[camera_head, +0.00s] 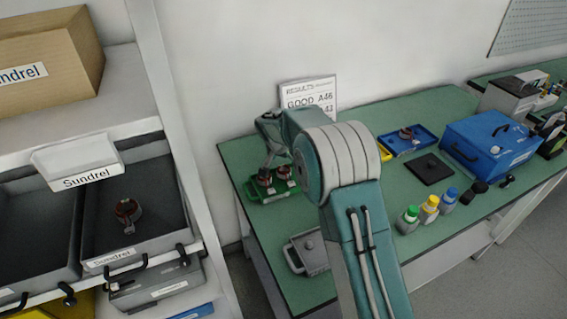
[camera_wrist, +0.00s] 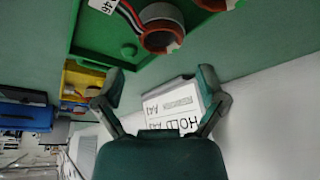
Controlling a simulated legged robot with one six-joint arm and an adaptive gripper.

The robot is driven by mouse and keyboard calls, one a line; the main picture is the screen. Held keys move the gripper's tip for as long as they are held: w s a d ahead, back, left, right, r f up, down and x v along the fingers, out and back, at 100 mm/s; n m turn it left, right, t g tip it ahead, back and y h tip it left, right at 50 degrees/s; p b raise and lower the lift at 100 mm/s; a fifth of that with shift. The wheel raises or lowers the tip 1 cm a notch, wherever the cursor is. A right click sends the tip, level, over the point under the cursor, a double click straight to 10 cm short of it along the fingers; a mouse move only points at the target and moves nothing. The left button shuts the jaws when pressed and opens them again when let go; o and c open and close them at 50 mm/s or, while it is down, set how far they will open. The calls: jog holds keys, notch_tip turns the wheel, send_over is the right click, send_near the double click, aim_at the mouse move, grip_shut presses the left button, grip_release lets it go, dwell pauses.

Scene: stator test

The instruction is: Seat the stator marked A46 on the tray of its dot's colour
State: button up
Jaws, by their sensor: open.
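The green tray (camera_head: 254,197) stands at the bench's left end with two copper-coloured stators, a left one (camera_head: 265,179) and a right one (camera_head: 284,173). In the wrist view, the green tray (camera_wrist: 92,47) holds a stator (camera_wrist: 163,35) with wires and a white tag (camera_wrist: 101,5) reading "46"; its first character is cut off. Another stator (camera_wrist: 214,4) is cut by the top edge. I cannot make out a coloured dot. My gripper (camera_wrist: 158,78) is open and empty near the green tray. Its fingers are hard to see in the head view.
A results board (camera_head: 310,94) against the wall shows "GOOD A46"; HOLD lines show in the wrist view. A blue tray (camera_head: 428,134) holds another stator (camera_head: 405,133), beside a yellow tray (camera_head: 383,153). A grey bin (camera_head: 155,182) on the left shelf holds a tagged stator (camera_head: 127,210). Bottles stand right.

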jog(key=shift+r, duration=0.5)
jog(key=shift+o, duration=0.6)
jog(key=v, duration=1.1)
jog(key=shift+a+r, duration=0.15)
jog(key=shift+r, duration=0.2)
jog(key=shift+s, duration=0.2)
